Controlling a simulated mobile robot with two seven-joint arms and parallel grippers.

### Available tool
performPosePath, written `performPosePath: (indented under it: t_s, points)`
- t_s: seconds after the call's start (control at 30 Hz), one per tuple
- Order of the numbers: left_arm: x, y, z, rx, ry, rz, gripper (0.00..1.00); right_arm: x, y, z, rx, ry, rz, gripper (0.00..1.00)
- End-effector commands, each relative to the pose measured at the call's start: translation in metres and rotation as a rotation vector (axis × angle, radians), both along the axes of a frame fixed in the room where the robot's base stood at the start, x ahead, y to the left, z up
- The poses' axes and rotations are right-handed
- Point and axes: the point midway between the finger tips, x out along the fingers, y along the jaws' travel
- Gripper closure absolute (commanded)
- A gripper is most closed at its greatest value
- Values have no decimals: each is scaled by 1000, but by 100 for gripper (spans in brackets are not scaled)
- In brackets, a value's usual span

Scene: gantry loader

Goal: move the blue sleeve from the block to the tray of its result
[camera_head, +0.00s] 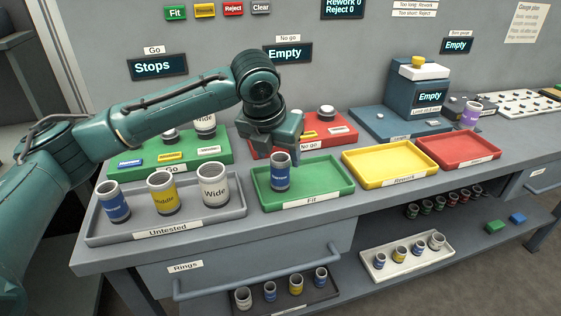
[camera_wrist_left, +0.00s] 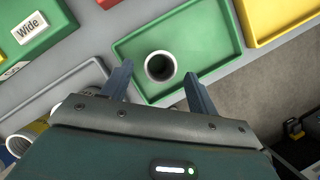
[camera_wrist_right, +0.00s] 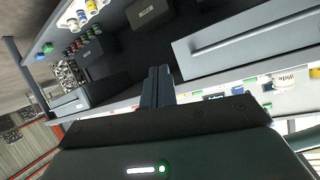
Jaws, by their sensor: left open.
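A blue sleeve (camera_head: 280,172) stands upright in the green Fit tray (camera_head: 318,191). My left gripper (camera_head: 284,146) is open just above and behind it. In the left wrist view the sleeve (camera_wrist_left: 160,66) shows from above, a dark round opening with a pale rim, near the fingertips and not gripped. The green Go block (camera_head: 200,158) and the red No go block (camera_head: 338,134) stand behind; my left arm partly hides both. My right gripper (camera_wrist_right: 159,72) shows only in its own wrist view, fingers together with nothing visible between them.
The yellow Rework tray (camera_head: 385,165) and red tray (camera_head: 462,150) are empty. A purple sleeve (camera_head: 469,115) stands at the back right.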

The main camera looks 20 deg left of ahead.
Motion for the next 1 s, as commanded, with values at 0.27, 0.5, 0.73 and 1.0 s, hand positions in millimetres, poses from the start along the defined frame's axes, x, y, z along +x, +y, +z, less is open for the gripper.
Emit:
performPosePath:
  t_s: [0.27,0.5,0.73,1.0]
  points:
    - [-19,2,49,0,-2,0,40,2,3,-6,-3,31,8,100]
    - [-25,3,61,0,0,0,40,1,3,-9,-4,43,10,100]
    - [-25,3,61,0,0,0,40,3,4,-8,-3,39,10,100]
    - [-25,3,60,1,0,0,40,3,5,-4,2,30,8,100]
